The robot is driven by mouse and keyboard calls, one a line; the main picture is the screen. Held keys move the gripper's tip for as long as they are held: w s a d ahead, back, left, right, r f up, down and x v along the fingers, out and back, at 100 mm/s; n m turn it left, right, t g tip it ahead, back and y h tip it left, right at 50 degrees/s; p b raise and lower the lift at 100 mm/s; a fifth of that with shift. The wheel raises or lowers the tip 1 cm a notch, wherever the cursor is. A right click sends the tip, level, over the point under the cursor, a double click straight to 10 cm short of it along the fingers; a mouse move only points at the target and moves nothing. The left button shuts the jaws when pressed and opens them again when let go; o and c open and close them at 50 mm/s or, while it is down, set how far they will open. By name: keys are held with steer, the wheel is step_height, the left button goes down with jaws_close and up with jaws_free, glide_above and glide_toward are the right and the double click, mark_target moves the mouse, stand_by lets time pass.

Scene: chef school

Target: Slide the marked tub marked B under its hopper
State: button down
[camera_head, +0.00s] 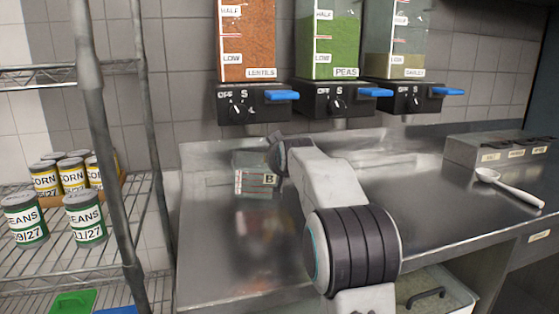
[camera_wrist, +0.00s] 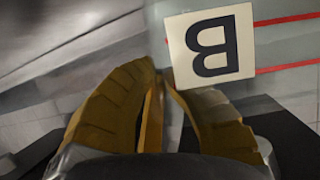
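The clear tub marked B (camera_head: 250,186) stands upright on the steel counter, below the lentils hopper (camera_head: 249,45) in the head view. Its front carries a white B label and red level lines. Whether it is directly under the spout I cannot tell. In the wrist view the tub's B label (camera_wrist: 211,46) is close up, just past the fingertips. My gripper (camera_wrist: 160,78) has its yellow fingers drawn together at the tips, with nothing seen between them. It is right at the tub's wall; contact is unclear. In the head view my own arm hides the gripper's fingers and part of the tub.
The peas hopper (camera_head: 331,40) and barley hopper (camera_head: 399,45) hang to the right, with blue levers. A can shelf (camera_head: 115,215) stands left. The counter's front left (camera_head: 225,260) is clear.

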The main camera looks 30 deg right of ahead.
steer(key=c, duration=1.3)
jaws_free()
steer(key=shift+c, duration=0.2)
steer(key=shift+s, duration=0.1)
steer(key=s+a+r+n+g+y+p, duration=0.1)
steer(key=s+a+r+p, duration=0.3)
steer(key=s, duration=0.4)
steer(key=s+a+r+g+y+p, duration=0.1)
steer(key=s+a+r+p, duration=0.1)
steer(key=s+a+p, duration=0.35)
steer(key=s+a+n+g+p, duration=0.1)
steer(key=s+a+g+p, duration=0.1)
steer(key=s+p, duration=0.3)
steer(key=s+a+n+g+y+p, duration=0.1)
steer(key=s+a+g+p, duration=0.2)
steer(key=s, duration=1.1)
steer(key=s+a+n+g+y+p, duration=0.1)
steer(key=s+a+g+p, duration=0.1)
steer(key=s+a+p, duration=0.4)
steer(key=s+p, duration=0.2)
steer(key=s, duration=0.2)
steer(key=shift+f, duration=0.3)
